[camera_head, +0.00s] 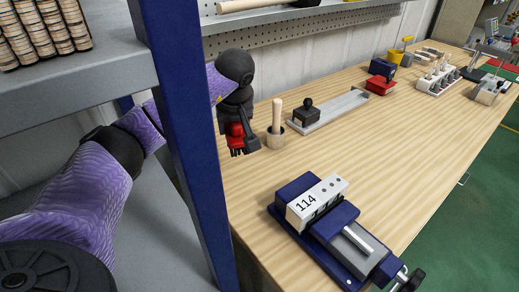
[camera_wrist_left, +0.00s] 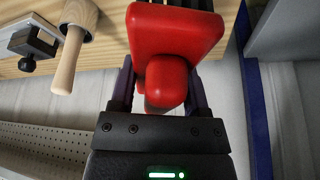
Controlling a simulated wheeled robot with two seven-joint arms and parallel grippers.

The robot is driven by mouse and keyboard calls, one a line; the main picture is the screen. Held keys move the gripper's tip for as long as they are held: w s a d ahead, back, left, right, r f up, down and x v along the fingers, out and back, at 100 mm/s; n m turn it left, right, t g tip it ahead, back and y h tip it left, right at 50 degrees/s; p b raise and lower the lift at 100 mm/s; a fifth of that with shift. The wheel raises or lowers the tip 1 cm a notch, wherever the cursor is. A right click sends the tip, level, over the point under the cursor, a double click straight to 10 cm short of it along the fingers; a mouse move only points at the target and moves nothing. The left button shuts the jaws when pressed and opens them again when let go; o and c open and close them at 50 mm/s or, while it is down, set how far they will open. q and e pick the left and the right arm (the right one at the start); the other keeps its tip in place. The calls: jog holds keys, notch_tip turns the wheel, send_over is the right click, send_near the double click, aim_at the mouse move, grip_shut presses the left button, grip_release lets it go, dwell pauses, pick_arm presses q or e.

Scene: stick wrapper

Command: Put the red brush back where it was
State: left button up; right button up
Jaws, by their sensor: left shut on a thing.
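The red brush (camera_head: 236,131) is held in my left gripper (camera_head: 241,136), its dark end pointing down, close to the left end of the wooden workbench (camera_head: 335,133). In the left wrist view the red brush (camera_wrist_left: 172,50) sits between the two fingers of my left gripper (camera_wrist_left: 160,88), which is shut on it. Dark bristles show only at the top edge of that view. Whether the brush touches the bench is hard to tell. My right gripper is not in view.
A wooden-handled tool (camera_head: 277,116) stands in a small holder just right of the brush. A metal tray with a black-knobbed block (camera_head: 306,112) lies beyond it. A blue vise (camera_head: 335,230) is at the front. A blue shelf post (camera_head: 180,130) stands close left of my gripper.

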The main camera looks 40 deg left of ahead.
aim_at(238, 134)
pick_arm(q)
notch_tip(238, 134, down, 9)
jog(key=b, duration=0.2)
jog(key=shift+d+f+b, duration=0.1)
jog(key=shift+f+b, duration=0.05)
jog(key=shift+b, duration=0.25)
jog(key=shift+f, duration=0.4)
jog(key=shift+r, duration=0.15)
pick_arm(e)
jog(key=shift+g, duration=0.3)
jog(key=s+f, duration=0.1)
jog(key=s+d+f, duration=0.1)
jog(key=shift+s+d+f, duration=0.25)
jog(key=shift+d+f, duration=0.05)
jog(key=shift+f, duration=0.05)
pick_arm(q)
jog(key=o, duration=1.2)
jog(key=shift+o, duration=0.2)
jog(key=p+v, duration=0.3)
jog(key=v, duration=0.8)
jog(key=shift+r+p, duration=0.25)
jog(key=shift+p, duration=0.15)
jog(key=shift+s+d+r, duration=0.15)
jog(key=shift+r, duration=0.1)
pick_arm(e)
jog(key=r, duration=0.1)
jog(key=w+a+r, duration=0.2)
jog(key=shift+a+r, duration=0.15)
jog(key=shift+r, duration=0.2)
